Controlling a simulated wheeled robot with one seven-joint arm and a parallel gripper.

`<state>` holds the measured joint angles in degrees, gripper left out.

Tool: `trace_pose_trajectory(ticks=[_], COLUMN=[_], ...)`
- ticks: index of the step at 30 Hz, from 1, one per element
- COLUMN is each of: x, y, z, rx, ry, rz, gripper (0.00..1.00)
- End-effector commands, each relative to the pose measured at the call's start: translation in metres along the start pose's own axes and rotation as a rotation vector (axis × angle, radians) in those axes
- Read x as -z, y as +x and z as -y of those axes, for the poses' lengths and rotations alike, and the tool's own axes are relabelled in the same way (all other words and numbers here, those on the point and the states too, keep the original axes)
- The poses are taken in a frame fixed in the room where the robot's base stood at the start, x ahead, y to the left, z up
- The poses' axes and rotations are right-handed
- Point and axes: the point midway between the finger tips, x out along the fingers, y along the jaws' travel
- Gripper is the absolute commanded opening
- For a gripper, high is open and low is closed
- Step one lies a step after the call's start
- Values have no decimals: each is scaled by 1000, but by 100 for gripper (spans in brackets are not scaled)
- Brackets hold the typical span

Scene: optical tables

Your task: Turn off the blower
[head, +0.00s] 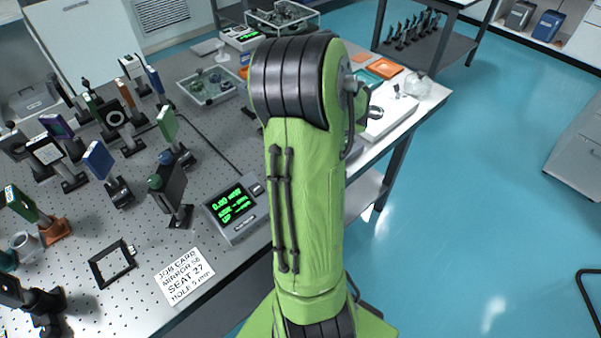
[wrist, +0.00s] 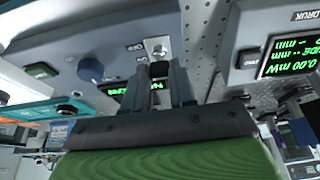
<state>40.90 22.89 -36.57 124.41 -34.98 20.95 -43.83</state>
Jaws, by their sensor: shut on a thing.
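In the wrist view, a pale grey instrument panel (wrist: 115,62) with small printed labels fills the upper left; it may be the blower's, but I cannot read a name on it. It bears a round dark blue knob (wrist: 90,70), a small silver part (wrist: 158,48) and a green-lit display, partly hidden by my fingers. My gripper (wrist: 160,72) is at this panel, its two grey fingers shut on a small black knob-like piece (wrist: 159,69). The view is tilted and the lettering is upside down. In the head view my green arm hides the gripper.
A power meter (head: 235,208) with green digits stands left of my arm; a meter (wrist: 275,55) shows right in the wrist view. Mounted optics crowd the perforated table (head: 125,215). A job card (head: 185,276) lies near its front edge. The blue floor at right is mostly open.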

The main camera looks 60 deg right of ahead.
Motion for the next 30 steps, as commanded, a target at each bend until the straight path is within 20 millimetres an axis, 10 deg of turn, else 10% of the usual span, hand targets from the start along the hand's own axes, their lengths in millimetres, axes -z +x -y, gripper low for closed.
trace_pose_trajectory(ticks=[30], x=[-16], y=[1], z=[0], rx=[1], ry=[2], rz=[-288], gripper=[0])
